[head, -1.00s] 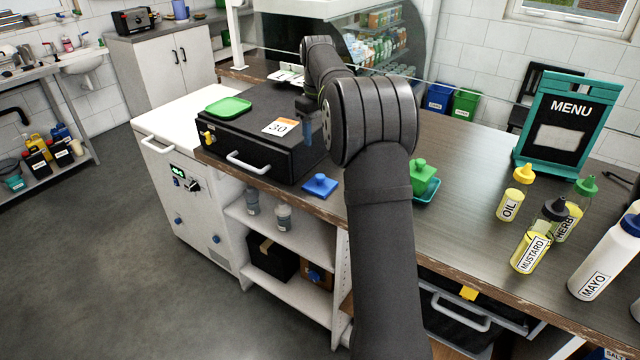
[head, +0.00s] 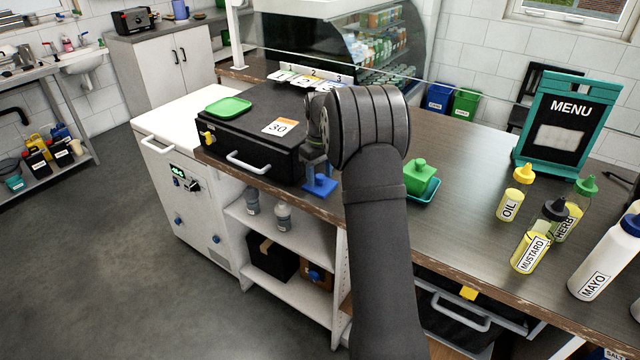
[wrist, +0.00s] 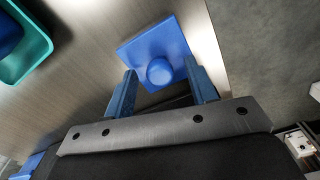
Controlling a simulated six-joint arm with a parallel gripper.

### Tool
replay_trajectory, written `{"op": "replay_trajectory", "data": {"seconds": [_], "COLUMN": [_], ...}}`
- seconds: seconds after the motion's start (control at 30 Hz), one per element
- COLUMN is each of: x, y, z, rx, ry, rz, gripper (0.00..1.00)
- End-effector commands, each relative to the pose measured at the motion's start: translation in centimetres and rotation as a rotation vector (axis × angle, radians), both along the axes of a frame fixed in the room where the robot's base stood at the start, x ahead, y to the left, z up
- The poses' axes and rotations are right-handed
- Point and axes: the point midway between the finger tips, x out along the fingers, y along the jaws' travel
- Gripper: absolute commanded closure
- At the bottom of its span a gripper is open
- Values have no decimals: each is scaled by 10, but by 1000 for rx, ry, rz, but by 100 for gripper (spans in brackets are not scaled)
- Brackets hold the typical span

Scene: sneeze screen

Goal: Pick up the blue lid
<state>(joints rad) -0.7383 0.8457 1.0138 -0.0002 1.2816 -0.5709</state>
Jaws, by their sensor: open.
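The blue lid (head: 320,186) is a flat square with a round knob, lying on the wooden counter near its front edge, in front of the black drawer box. In the wrist view the lid (wrist: 150,45) shows at the top middle with its knob between the finger lines. My gripper (head: 316,170) is right above the lid, fingers pointing down. In the wrist view its two blue fingers (wrist: 162,88) are apart, one on each side of the knob, with nothing held. I cannot tell whether the fingers touch the lid.
The black drawer box (head: 250,130) with a green lid (head: 228,107) and a 30 card on top stands just behind. A green lid with a knob (head: 418,177) sits on a teal container (head: 428,192) to the right. Sauce bottles and a menu board (head: 566,125) stand farther right.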

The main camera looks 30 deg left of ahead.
Motion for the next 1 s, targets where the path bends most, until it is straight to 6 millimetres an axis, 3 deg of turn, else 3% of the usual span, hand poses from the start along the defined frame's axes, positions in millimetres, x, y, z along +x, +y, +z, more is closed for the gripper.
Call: {"op": "replay_trajectory", "data": {"seconds": [0.17, 0.43, 0.47, 0.77, 1.0], "x": [0, 0, 0, 0, 0], "y": [0, 0, 0, 0, 0], "z": [0, 0, 0, 2, 25], "rx": [0, 0, 0, 1, 2], "ry": [0, 0, 0, 0, -1], "rz": [0, 0, 0, 0, 0], "gripper": [48, 97, 100, 100, 100]}}
